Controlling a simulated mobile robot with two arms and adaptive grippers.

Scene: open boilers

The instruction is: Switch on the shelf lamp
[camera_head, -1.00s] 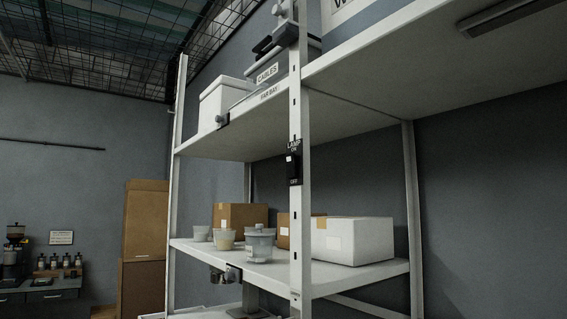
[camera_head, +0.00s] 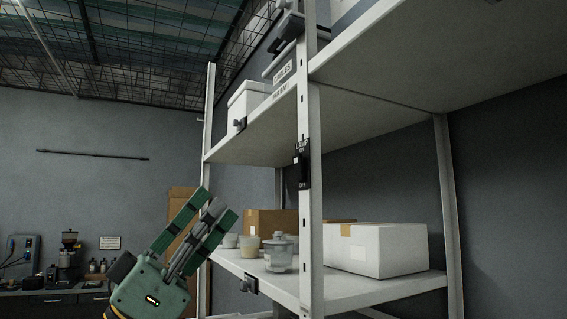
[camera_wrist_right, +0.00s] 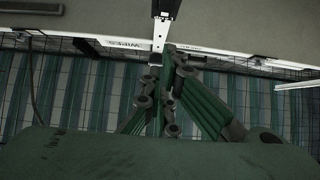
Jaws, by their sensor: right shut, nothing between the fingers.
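The lamp switch (camera_head: 302,167) is a black plate on the white front post of the shelf. It is lettered LAMP and ON at its top and OFF at its bottom. A pale spot shows near its upper left; I cannot tell the rocker's position. My right gripper (camera_head: 217,212) is green and grey, shut and empty. It points up and to the right, left of the post and lower than the switch, apart from it in the picture. In the right wrist view the closed fingers (camera_wrist_right: 165,90) show below a white post (camera_wrist_right: 163,30). The lamp's state is unclear. My left gripper is not in view.
The lower shelf holds a white box (camera_head: 375,250), a brown box (camera_head: 270,222) and several small tubs (camera_head: 280,255). The upper shelf holds a white bin (camera_head: 247,103). A black clamp (camera_head: 248,284) sits on the lower shelf's edge. Open air lies left of the post.

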